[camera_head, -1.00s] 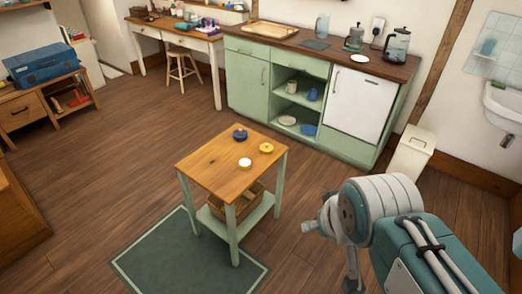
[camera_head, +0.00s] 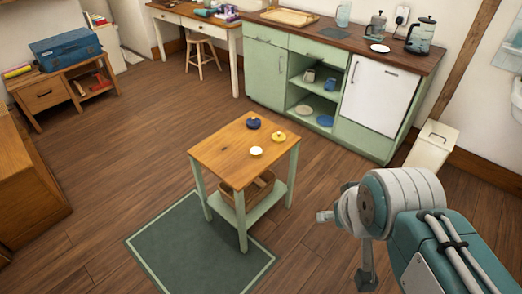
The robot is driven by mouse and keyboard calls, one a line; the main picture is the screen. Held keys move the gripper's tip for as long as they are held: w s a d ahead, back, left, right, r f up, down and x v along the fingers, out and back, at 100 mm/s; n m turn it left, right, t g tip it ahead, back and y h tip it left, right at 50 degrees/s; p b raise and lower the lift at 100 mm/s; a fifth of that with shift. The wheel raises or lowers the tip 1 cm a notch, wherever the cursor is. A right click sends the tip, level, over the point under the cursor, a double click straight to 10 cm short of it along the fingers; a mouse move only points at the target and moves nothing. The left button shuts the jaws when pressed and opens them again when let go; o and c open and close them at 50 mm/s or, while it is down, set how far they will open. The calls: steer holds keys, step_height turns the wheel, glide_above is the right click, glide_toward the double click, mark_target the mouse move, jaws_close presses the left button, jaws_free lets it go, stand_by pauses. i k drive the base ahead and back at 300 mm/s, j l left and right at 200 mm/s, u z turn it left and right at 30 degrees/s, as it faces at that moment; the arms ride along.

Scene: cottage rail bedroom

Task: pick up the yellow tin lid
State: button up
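The yellow tin lid (camera_head: 278,137) is a small round disc with a knob. It lies near the right edge of the small wooden-topped table (camera_head: 222,151). A dark blue lid (camera_head: 253,123) lies behind and left of it, and a cream-white lid (camera_head: 256,152) lies in front and left of it. The three are close together but apart. My arm is at the lower right, clear of the table. A grey part at its end, perhaps my gripper (camera_head: 367,277), hangs low over the floor; its fingers cannot be made out. Nothing shows held there.
The table has a lower shelf with a wicker basket (camera_head: 242,188) and stands partly on a green rug (camera_head: 190,245). Green cabinets (camera_head: 265,75) line the back wall. A cream bin (camera_head: 432,146) stands at the right. Wooden floor is open around the table.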

mark_target(277, 138)
steer(key=i+l+u, duration=0.35)
steer(key=i+l, duration=1.25)
